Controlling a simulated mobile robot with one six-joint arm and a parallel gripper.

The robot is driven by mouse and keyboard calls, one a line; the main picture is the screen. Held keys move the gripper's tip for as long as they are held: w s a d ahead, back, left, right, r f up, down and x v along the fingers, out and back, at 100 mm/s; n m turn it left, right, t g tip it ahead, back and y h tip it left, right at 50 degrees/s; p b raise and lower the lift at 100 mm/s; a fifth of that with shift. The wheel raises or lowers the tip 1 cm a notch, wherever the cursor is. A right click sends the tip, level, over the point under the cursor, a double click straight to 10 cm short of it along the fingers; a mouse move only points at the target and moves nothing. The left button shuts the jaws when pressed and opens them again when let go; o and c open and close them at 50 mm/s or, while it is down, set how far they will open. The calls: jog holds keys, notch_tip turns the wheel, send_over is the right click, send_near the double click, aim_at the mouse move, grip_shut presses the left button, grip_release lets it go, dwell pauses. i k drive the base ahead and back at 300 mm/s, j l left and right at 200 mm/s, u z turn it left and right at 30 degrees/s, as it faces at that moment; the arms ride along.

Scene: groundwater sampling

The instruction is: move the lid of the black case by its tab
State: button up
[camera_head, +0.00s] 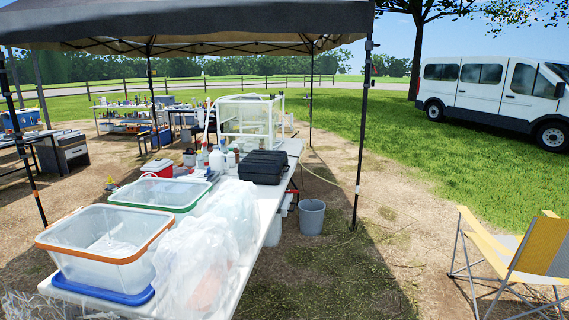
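The black case (263,167) sits on the long white table, near its right edge and towards the far half. It looks shut, with the lid down on the base. Its tab is too small to make out from here. My gripper and arm do not show in this view.
Clear bins (108,240) and crumpled clear plastic bags (195,262) crowd the near end of the white table (270,213). Bottles (217,160) stand left of the case and a clear-panelled frame (246,119) behind it. A grey bucket (311,216), canopy pole (361,140) and folding chair (515,255) stand to the right.

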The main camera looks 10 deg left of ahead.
aim_at(258, 161)
jog(key=i, duration=1.85)
jog(key=i+u, duration=0.15)
jog(key=i, duration=0.4)
jog(key=i+u, duration=0.1)
jog(key=i, duration=0.45)
jog(key=i+u, duration=0.15)
jog(key=i, duration=0.45)
jog(key=i+l+u, duration=0.15)
jog(key=i, duration=0.4)
jog(key=i+l+u, duration=0.1)
jog(key=i, duration=0.45)
jog(key=l, duration=0.1)
